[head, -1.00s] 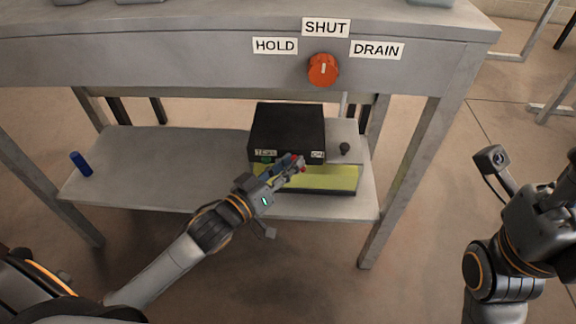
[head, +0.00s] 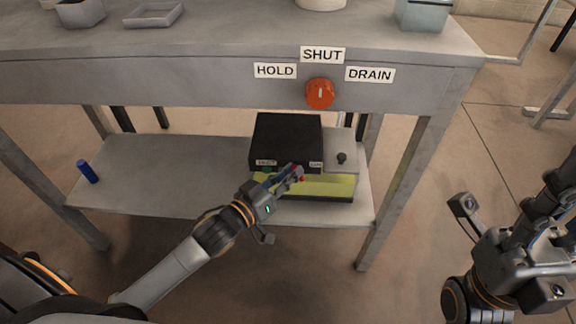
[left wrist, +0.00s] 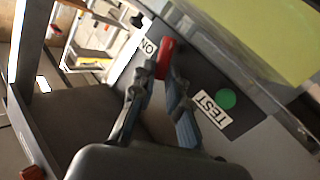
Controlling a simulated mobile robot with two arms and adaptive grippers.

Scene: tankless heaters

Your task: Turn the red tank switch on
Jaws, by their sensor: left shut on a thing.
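The red switch (left wrist: 165,58) sits on the dark panel beside a label that seems to read ON. It also shows as a small red spot at the front of the black box (head: 288,135) in the head view. My left gripper (head: 293,174) reaches it from the front left. In the left wrist view its fingers (left wrist: 162,84) are closed on the red switch, with the switch's red end showing beyond the tips. A green button (left wrist: 226,98) with a TEST label is beside it. My right gripper (head: 545,225) is at the right edge, away from the table; its fingers are unclear.
The box rests on the table's lower shelf (head: 150,180), above a yellow-green part (head: 325,187). A dark knob (head: 342,158) is to its right, a blue cylinder (head: 88,172) far left. An orange-red dial (head: 320,93) labelled HOLD, SHUT, DRAIN is above.

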